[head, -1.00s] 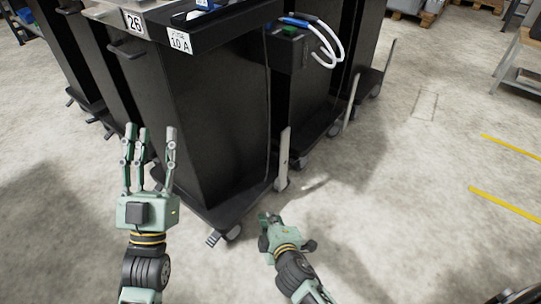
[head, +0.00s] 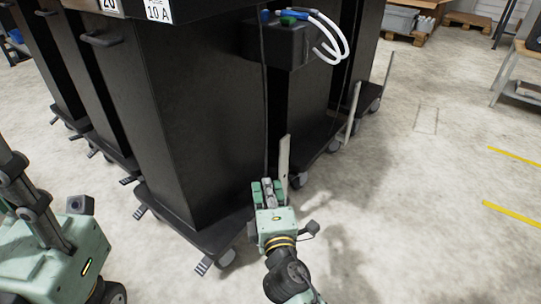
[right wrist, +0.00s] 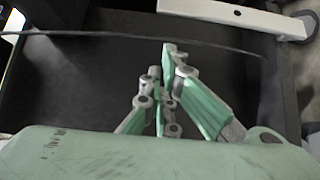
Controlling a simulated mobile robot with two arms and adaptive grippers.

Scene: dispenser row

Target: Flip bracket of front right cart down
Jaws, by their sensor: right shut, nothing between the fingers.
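The front right cart (head: 190,110) is a tall black cart with a "10 A" label, on a low wheeled base. Its bracket (head: 285,158) is a pale bar standing upright at the base's right corner. The bracket also shows in the right wrist view (right wrist: 235,14) as a white bar across the top right. My right gripper (head: 267,184) is shut and empty, just left of the bracket's lower part. In the right wrist view its fingers (right wrist: 167,60) are together below the bracket, apart from it in the picture. My left gripper (head: 38,225) is partly cut off at the left edge.
More black carts (head: 310,105) stand behind and to the left, some with similar upright bars (head: 353,113). White hoses (head: 328,40) hang from the cart behind. The concrete floor (head: 420,200) to the right is open. A table (head: 522,75) stands at the far right.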

